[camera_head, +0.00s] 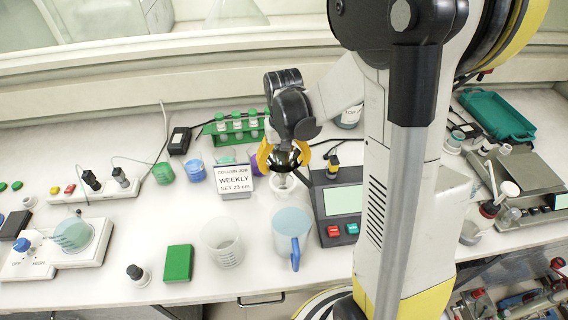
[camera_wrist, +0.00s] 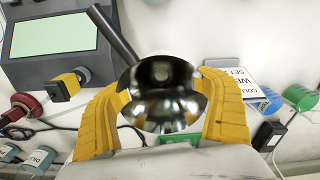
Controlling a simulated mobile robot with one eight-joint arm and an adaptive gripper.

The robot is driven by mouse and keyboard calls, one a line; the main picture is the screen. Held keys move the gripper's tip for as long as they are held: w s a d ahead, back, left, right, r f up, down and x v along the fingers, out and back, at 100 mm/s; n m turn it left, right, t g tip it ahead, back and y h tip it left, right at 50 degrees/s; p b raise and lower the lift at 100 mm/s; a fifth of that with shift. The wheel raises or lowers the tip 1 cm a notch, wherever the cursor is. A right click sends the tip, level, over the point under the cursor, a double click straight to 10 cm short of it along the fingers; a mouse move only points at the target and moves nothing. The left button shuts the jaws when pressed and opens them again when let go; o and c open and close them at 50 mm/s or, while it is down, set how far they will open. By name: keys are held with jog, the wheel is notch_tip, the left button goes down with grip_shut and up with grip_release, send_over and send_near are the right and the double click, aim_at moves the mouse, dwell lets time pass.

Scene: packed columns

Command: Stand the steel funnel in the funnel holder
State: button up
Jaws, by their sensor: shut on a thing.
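My gripper (camera_head: 284,160) has its yellow fingers closed around the shiny steel funnel (camera_head: 284,159), above the bench behind the blue jug. In the wrist view the funnel (camera_wrist: 160,108) sits between both yellow fingers, its mirror-like bowl facing the camera. A dark rod (camera_wrist: 113,35) runs from beside the bowl towards the upper left; I cannot tell what it belongs to. A whitish round piece (camera_head: 283,187) shows just below the funnel in the head view. It may be the funnel holder, but the gripper and funnel partly cover it. I cannot tell whether the funnel touches it.
A sign (camera_head: 234,181) stands close on the left. A device with a pale screen (camera_head: 342,200) is close on the right. A blue jug (camera_head: 291,229) and a clear beaker (camera_head: 221,243) stand in front. A green tube rack (camera_head: 237,128) is behind.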

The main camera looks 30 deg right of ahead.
aim_at(284, 177)
jog(key=shift+f+b, duration=0.7)
jog(key=shift+f, duration=0.45)
jog(key=shift+f+b, duration=1.65)
jog(key=shift+b, duration=0.1)
dwell(0.9)
jog(key=o, duration=1.4)
jog(key=shift+c, duration=0.2)
notch_tip(284, 177, up, 12)
